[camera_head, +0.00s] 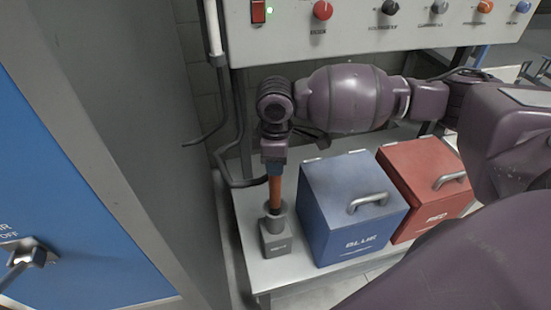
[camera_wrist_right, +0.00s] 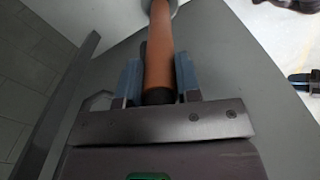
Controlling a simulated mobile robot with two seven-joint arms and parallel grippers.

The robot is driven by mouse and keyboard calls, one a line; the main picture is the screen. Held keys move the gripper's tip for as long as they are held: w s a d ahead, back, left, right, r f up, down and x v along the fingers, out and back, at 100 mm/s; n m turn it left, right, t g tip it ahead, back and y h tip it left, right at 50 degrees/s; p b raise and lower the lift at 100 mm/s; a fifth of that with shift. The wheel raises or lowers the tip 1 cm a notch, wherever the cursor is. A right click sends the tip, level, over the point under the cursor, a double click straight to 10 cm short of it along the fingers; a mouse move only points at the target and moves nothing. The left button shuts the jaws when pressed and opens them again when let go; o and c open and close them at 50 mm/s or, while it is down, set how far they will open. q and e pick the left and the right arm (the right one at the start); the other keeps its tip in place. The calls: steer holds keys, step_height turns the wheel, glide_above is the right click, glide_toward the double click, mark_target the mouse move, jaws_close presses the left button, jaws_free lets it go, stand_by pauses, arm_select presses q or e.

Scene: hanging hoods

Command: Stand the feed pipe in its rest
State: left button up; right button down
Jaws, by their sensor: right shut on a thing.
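The feed pipe (camera_head: 275,190) is an orange-brown tube, held nearly upright. My right gripper (camera_head: 274,166) points down and is shut on its upper part. The rest (camera_head: 274,241) is a small grey block with a round grey cup on top, directly under the pipe. The pipe's lower end meets the cup and looks to be inside its mouth; how deep is hidden. In the right wrist view the pipe (camera_wrist_right: 159,50) runs between the two blue fingers (camera_wrist_right: 158,80) toward the cup's grey rim at the top edge. My left gripper is not seen.
A blue box (camera_head: 335,205) stands close right of the rest, with a red box (camera_head: 420,180) beyond it. All stand on a light grey shelf (camera_head: 249,205). A control panel (camera_head: 350,38) hangs above my forearm. A tall grey cabinet side (camera_head: 130,120) closes off the left.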

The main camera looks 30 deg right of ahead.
mark_target(275, 192)
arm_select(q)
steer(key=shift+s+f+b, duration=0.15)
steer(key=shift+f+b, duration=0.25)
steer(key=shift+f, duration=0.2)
arm_select(e)
steer(key=shift+f, duration=2.55)
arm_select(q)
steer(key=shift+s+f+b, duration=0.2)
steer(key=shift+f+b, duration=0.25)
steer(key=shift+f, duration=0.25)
arm_select(e)
steer(key=shift+f, duration=3.25)
steer(key=c, duration=0.7)
jaws_free()
steer(key=shift+c, duration=0.2)
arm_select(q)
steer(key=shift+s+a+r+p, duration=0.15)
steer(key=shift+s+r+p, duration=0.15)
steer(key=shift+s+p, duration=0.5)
arm_select(e)
step_height(275, 192, up, 11)
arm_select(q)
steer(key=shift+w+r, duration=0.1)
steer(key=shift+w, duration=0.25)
